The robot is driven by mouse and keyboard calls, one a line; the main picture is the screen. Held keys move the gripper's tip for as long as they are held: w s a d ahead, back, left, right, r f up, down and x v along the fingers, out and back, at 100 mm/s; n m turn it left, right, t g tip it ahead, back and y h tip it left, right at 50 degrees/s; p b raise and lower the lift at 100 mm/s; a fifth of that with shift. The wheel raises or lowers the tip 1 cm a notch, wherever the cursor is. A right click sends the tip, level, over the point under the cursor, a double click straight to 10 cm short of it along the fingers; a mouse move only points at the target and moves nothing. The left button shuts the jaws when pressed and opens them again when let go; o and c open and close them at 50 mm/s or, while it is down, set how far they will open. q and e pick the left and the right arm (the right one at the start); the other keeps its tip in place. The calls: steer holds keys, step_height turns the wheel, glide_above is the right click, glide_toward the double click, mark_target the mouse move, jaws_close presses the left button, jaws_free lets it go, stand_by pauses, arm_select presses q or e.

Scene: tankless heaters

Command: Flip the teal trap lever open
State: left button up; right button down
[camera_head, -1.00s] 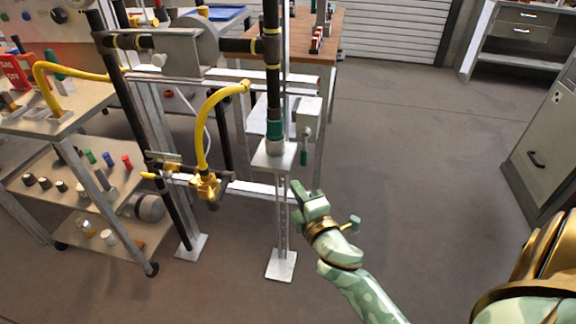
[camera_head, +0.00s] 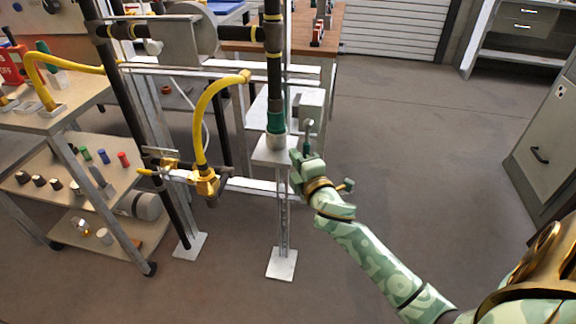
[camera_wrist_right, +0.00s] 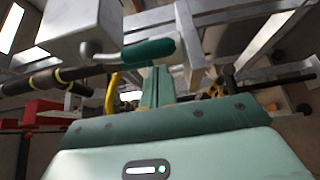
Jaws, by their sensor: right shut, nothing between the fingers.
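The teal trap lever hangs down from a grey box (camera_head: 311,104) beside the black vertical pipe; its grey arm (camera_head: 308,127) shows in the head view, and my gripper hides most of the handle. In the right wrist view the teal handle (camera_wrist_right: 148,51) lies just beyond the fingertips, with its bent grey arm running to a grey box (camera_wrist_right: 82,27). My right gripper (camera_head: 296,157) is shut and empty, close to the handle; it also shows in the right wrist view (camera_wrist_right: 157,72). I cannot tell whether it touches the handle. My left gripper is out of view.
A teal collar (camera_head: 276,118) sits on the vertical pipe above a metal stand (camera_head: 281,262). A yellow hose (camera_head: 203,110) curves down to a brass valve (camera_head: 206,183) at left. A cart (camera_head: 80,182) stands further left.

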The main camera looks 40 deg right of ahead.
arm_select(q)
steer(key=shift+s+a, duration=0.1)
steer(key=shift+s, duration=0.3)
arm_select(e)
steer(key=shift+s+d, duration=0.35)
steer(key=shift+d, duration=0.1)
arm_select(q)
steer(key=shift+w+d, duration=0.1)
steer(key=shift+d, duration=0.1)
